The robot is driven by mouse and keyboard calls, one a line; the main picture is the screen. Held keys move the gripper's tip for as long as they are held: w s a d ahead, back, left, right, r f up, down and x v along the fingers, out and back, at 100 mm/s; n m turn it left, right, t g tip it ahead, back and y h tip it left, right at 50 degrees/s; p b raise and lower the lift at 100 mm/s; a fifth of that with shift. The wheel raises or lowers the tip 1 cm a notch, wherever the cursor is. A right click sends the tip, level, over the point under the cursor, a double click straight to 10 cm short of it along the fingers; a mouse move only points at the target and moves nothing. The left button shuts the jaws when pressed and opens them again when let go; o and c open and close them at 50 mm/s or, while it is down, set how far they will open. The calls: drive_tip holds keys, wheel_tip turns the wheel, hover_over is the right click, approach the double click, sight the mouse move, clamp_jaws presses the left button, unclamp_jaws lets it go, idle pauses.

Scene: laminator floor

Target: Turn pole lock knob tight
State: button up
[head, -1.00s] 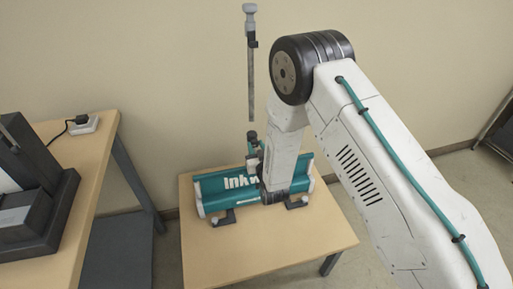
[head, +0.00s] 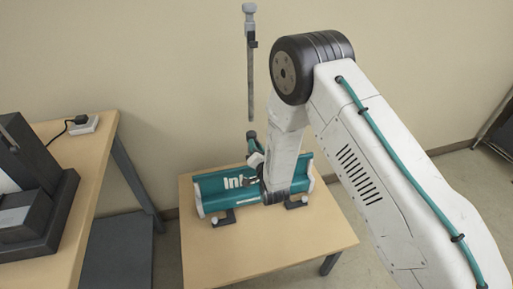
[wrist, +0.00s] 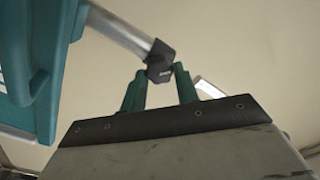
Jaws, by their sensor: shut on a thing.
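A teal banner stand base (head: 215,187) with white lettering lies on a small wooden table. A thin grey pole (head: 250,85) stands above it, with a light grey top and a dark clip near the top. In the wrist view the pole (wrist: 122,32) runs into a dark lock knob or collar (wrist: 160,56). My gripper (wrist: 160,74) has its two teal fingertips on either side of this dark part, shut on it. In the head view my gripper (head: 253,142) is small and tilted beside the pole; my arm covers part of the base, and the knob is hard to make out.
The small wooden table (head: 290,245) has clear space in front of the base. A larger wooden table (head: 88,165) at left carries a dark machine (head: 35,205) and a white socket box (head: 84,124). A plain wall stands behind.

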drive_tip(key=m, duration=0.4)
drive_tip(key=shift+d+m, duration=0.1)
drive_tip(key=shift+m, duration=0.2)
drive_tip(key=m, duration=0.4)
drive_tip(key=shift+f+m, duration=0.15)
drive_tip(key=shift+m, duration=0.15)
drive_tip(key=o, duration=0.9)
drive_tip(key=shift+o, duration=0.2)
drive_tip(key=v, duration=0.7)
drive_tip(key=shift+s+d, duration=0.2)
drive_tip(key=shift+s, duration=0.2)
